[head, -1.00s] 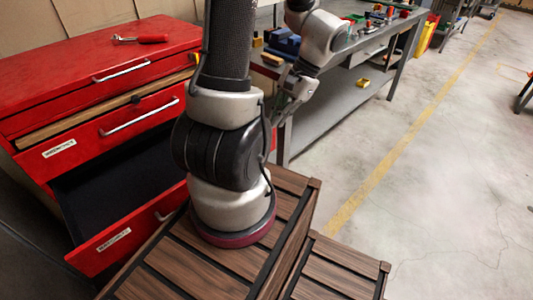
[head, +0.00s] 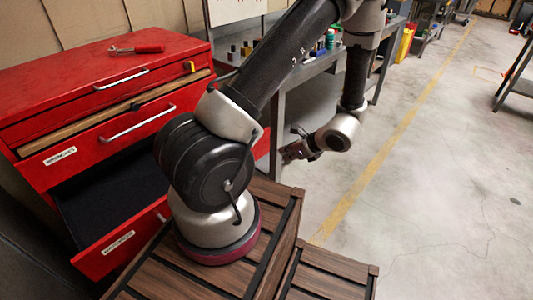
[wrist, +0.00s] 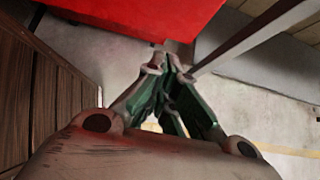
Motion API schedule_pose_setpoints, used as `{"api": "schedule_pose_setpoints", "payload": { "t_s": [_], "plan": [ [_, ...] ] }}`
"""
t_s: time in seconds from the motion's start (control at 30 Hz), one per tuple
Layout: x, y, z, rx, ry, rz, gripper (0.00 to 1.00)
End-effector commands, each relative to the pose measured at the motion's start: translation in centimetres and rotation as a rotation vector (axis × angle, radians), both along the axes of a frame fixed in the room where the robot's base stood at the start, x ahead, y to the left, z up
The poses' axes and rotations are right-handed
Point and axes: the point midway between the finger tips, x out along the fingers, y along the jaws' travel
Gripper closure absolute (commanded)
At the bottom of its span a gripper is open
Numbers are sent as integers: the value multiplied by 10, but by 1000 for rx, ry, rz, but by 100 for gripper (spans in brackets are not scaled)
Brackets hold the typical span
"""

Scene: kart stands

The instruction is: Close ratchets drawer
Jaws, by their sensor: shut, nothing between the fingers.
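A red tool cabinet (head: 60,90) stands at the left. Its lower labelled drawer (head: 92,262) is pulled out, showing a dark interior with nothing visible inside. Its label is too blurred to read, so I cannot tell for sure that this is the ratchets drawer. A labelled drawer (head: 60,172) above it has a long silver handle. My gripper (head: 295,152) hangs low to the right of the cabinet, apart from the drawers. In the wrist view its green fingers (wrist: 166,75) are shut and empty. A red surface (wrist: 140,12) is beyond them; I cannot tell which part it is.
A red-handled tool (head: 137,49) lies on the cabinet top. Slatted brown wooden crates (head: 255,190) stand beside the open drawer and around my arm's base. A grey workbench (head: 275,125) stands behind my arm. The concrete floor (head: 440,190) at the right is clear.

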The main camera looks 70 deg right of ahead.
Motion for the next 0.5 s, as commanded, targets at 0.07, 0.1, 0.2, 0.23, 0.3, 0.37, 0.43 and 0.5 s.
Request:
{"api": "schedule_pose_setpoints", "payload": {
  "t_s": [0.07,0.1,0.2,0.23,0.3,0.37,0.43,0.5],
  "plan": [
    [12,-3,-13,3,-1,4,100],
    [18,-5,-19,3,-1,4,100],
    [33,-9,-35,3,-1,5,100],
    [37,-10,-39,3,-1,6,100],
    [47,-14,-49,2,-1,6,100],
    [56,-17,-51,-2,2,8,100],
    [66,-20,-50,-2,2,7,100],
    [74,-23,-50,-2,2,6,100]
  ]
}}
